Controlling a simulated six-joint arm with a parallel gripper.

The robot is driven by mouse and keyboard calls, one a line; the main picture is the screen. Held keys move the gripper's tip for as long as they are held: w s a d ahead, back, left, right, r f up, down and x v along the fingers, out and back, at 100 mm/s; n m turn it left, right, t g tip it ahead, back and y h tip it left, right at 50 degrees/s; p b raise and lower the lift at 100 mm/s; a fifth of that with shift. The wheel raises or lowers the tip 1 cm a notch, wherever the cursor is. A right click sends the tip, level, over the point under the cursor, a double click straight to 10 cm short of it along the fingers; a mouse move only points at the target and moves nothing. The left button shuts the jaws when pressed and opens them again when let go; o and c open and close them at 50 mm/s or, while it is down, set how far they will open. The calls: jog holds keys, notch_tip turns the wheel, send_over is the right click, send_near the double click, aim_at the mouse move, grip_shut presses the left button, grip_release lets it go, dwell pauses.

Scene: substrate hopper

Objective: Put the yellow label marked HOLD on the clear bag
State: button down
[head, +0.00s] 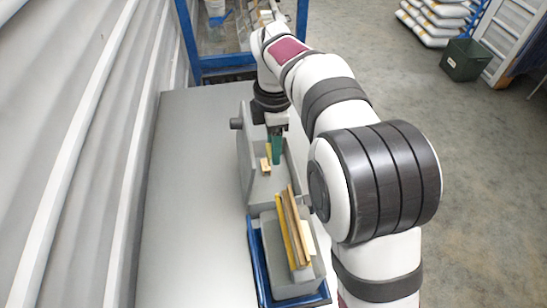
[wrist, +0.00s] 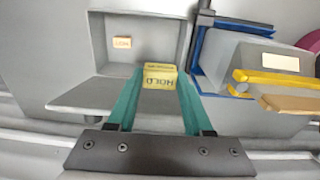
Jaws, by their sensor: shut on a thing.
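My gripper (wrist: 160,78) has green fingers, and they are closed on a small yellow label (wrist: 160,80) marked HOLD. The lettering appears upside down in the wrist view. In the head view, my gripper (head: 275,158) points down over a grey hopper-like tray (head: 247,160). A small tan label (wrist: 122,43) with short lettering sits apart inside the grey recess. I cannot make out a clear bag in either view.
Beside the tray stands a grey bin (head: 293,290) in a blue frame (head: 257,270), with yellow and wooden bars (head: 290,225) across it. Grey table (head: 190,200) is bare on the left. White sacks (head: 432,22) and a dark green crate (head: 467,60) stand on the far floor.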

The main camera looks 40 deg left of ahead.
jog(key=s+d+r, duration=0.5)
jog(key=r, duration=0.5)
send_near(291, 196)
notch_tip(291, 196, down, 7)
jog(key=shift+f, duration=0.25)
jog(key=shift+w+d+f, duration=0.1)
jog(key=shift+d, duration=0.05)
jog(key=shift+c, duration=1.1)
grip_release()
jog(key=c, duration=0.4)
jog(key=o, duration=0.3)
